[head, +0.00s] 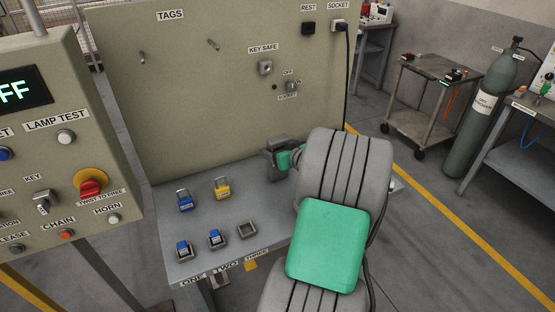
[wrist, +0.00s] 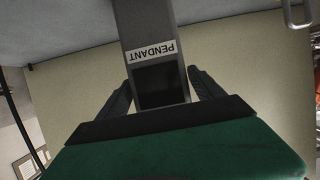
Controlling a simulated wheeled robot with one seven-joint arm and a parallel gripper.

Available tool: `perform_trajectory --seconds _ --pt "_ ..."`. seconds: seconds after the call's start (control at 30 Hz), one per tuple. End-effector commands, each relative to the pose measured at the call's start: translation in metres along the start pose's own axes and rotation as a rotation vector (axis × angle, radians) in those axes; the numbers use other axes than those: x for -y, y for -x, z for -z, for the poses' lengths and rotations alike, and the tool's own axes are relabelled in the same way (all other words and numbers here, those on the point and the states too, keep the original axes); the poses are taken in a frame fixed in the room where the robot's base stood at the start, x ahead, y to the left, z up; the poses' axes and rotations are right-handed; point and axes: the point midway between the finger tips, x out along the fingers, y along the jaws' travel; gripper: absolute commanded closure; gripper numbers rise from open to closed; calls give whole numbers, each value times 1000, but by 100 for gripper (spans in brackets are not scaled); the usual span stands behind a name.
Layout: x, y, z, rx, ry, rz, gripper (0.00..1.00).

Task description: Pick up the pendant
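In the wrist view, a grey upright part labelled PENDANT (wrist: 153,50) shows upside down. A dark block or recess (wrist: 162,82) sits just beside the label; I cannot tell whether this is the pendant itself or its holder. My gripper (wrist: 160,78) has its two dark fingers apart, one on each side of this dark part. Contact with its sides is not clear. In the head view, a small dark grey fixture (head: 277,148) stands at the bench's back edge. My gripper's green part (head: 290,159) is right against it, and my arm hides the fingertips.
The grey bench (head: 175,262) holds blue padlocks (head: 184,200), a yellow padlock (head: 222,188) and square holders marked ONE, TWO, THREE. A black cable (head: 346,75) hangs from the SOCKET and passes behind my arm. A control box (head: 60,160) stands left; a cart (head: 433,75) and gas cylinder (head: 485,115) stand right.

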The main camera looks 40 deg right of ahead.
Motion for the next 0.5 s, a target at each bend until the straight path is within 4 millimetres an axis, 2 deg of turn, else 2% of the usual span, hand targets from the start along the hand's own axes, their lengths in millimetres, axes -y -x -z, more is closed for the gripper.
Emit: perform_trajectory --seconds 0.07,0.5 --pt "0 0 0 0 0 0 30" --pt "0 0 0 0 0 0 66"
